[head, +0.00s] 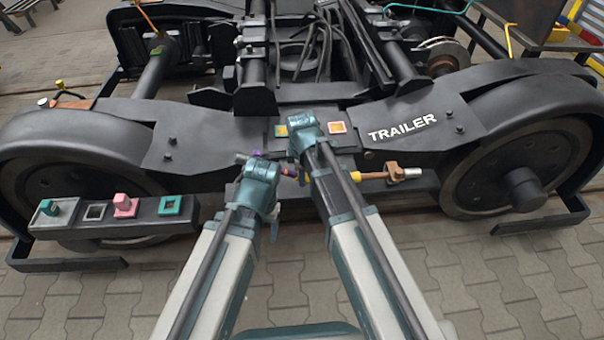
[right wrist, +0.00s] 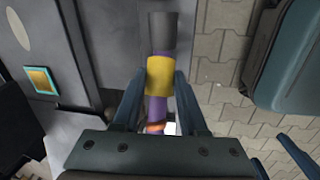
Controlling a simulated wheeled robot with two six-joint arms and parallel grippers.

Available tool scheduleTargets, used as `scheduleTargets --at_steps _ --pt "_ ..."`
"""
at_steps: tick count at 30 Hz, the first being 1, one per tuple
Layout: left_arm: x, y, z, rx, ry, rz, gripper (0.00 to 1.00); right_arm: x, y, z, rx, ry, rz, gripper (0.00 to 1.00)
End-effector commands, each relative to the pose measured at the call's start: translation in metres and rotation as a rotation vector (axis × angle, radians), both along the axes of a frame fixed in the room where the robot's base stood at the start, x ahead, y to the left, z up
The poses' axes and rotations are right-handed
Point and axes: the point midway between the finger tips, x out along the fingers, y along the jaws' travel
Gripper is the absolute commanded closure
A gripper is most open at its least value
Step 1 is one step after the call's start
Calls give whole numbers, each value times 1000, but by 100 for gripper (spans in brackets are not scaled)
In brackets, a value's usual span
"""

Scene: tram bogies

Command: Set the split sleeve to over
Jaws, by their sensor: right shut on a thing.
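The split sleeve seems to be the yellow collar (right wrist: 160,75) around a purple rod (right wrist: 155,108) in the right wrist view. I see no split. In the head view, yellow (head: 355,176) shows just right of my right forearm. My right gripper (right wrist: 160,82) has its fingers on both sides of the collar and is shut on it. In the head view, the forearm hides these fingers. The purple rod goes on past the collar to a dark part (right wrist: 163,32). My left gripper (head: 260,178) is left of it; its jaw opening is unclear.
A copper-coloured bracket (head: 395,173) stands right of the collar. A black bogie frame marked TRAILER (head: 403,127) spans behind, with wheels at both sides. A dark ledge (head: 125,224) at left carries a pink block (head: 124,206) and square frames. Paving in front is open.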

Motion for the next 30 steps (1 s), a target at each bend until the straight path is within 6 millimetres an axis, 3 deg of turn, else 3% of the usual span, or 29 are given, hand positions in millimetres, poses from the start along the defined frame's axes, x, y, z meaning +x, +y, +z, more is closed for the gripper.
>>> scheduleTargets --at_steps 17,27,30 --pt "0 0 2 0 0 0 31 0 2 2 0 0 1 100" --pt "0 -1 32 -5 2 1 31 1 49 32 0 0 4 100" --pt "0 -1 32 -6 2 2 31 0 55 32 2 1 1 100"
